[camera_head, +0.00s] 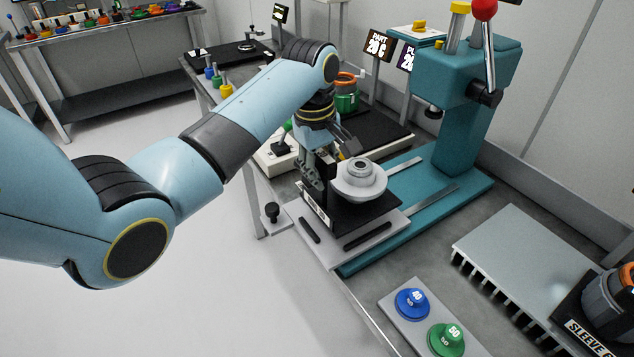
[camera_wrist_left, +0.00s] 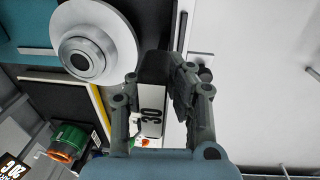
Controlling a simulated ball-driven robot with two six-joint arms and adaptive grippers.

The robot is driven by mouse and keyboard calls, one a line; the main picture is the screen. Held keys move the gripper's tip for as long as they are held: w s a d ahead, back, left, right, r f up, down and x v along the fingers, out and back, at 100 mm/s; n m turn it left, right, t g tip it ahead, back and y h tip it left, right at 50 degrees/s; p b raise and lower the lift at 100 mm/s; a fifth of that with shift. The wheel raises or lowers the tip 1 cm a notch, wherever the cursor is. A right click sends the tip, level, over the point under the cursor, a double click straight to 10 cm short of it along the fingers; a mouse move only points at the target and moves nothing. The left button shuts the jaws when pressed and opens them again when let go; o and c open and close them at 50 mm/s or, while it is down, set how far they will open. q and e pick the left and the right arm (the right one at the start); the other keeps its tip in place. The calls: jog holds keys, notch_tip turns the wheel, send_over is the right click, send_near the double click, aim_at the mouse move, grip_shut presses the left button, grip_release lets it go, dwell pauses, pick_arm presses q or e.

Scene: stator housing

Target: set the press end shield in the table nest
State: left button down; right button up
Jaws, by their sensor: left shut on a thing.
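The press end shield (camera_head: 360,182), a pale silver disc with a raised hub, lies nearly flat over the black table nest (camera_head: 385,208) on the press's slide. It also shows in the left wrist view (camera_wrist_left: 94,42). My left gripper (camera_head: 333,163) is at its left edge, its fingers reaching down. My right gripper is not in view.
The teal press (camera_head: 460,120) with a red-knobbed lever stands behind the nest. Blue (camera_head: 412,303) and green (camera_head: 446,339) buttons are at the front. A ribbed grey block (camera_head: 530,270) is at right. A black mat and a green-and-orange part (camera_head: 346,98) are behind my gripper.

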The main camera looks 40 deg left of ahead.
aim_at(317, 194)
pick_arm(q)
jog(key=shift+s+a+f, duration=0.1)
jog(key=shift+a+f, duration=0.2)
jog(key=shift+a, duration=0.15)
notch_tip(317, 194, down, 4)
jog(key=shift+r+p, duration=0.15)
jog(key=shift+p, duration=0.2)
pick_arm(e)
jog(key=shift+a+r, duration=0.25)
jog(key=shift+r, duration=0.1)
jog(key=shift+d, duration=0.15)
pick_arm(q)
jog(key=c, duration=1.3)
grip_release()
jog(key=shift+s+f, duration=0.1)
jog(key=shift+f, duration=0.1)
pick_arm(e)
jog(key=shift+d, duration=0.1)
pick_arm(q)
jog(key=r, duration=0.8)
jog(key=s+r, duration=0.1)
jog(key=r, duration=0.3)
jog(key=shift+a+r+b, duration=0.1)
jog(key=shift+a+b, duration=0.05)
jog(key=shift+b, duration=0.15)
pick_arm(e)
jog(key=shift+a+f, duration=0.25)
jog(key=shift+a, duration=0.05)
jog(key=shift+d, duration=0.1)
